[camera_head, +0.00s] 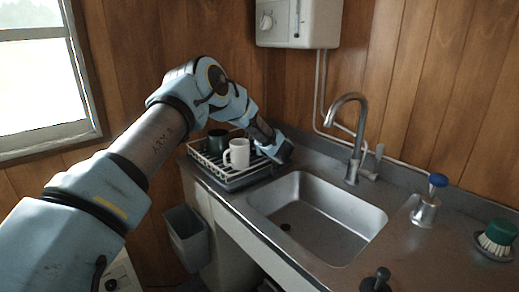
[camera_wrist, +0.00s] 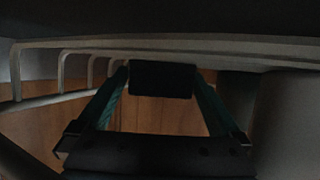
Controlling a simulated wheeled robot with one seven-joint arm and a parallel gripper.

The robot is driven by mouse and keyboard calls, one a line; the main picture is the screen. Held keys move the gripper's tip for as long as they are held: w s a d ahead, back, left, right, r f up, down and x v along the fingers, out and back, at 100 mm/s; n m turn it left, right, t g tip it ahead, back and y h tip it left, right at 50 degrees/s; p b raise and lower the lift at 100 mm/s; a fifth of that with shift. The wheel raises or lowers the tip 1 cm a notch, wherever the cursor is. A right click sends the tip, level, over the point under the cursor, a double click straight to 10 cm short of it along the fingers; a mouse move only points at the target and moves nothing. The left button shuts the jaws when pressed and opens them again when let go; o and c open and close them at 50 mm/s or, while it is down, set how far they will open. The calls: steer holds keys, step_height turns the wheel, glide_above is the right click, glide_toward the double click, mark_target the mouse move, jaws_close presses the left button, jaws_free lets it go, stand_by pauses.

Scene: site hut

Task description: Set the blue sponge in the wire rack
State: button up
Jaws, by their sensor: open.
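The wire rack (camera_head: 207,168) stands on the counter left of the sink, with a white mug (camera_head: 237,153) and a dark mug (camera_head: 217,139) in it. My arm reaches over the rack, and its end is low at the rack's right side, by the white mug. In the wrist view my gripper (camera_wrist: 162,82) is open, and its two teal fingers reach either side of a dark block (camera_wrist: 162,78). The block may be the sponge, but it is too shadowed to show blue. I cannot tell whether the fingers touch it. No sponge shows clearly in the head view.
The sink (camera_head: 318,215) and tap (camera_head: 353,140) are right of the rack. A blue-topped dispenser (camera_head: 426,205) and a green brush (camera_head: 496,238) stand farther right. A grey bin (camera_head: 186,236) is below the rack. In the wrist view, rack wires (camera_wrist: 110,45) run close above the fingers.

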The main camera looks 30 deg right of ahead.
steer(key=shift+r, duration=0.2)
steer(key=shift+s, duration=0.35)
steer(key=b+v, duration=0.3)
steer(key=v, duration=0.8)
steer(key=shift+s+a+r, duration=0.1)
steer(key=shift+a+r, duration=0.05)
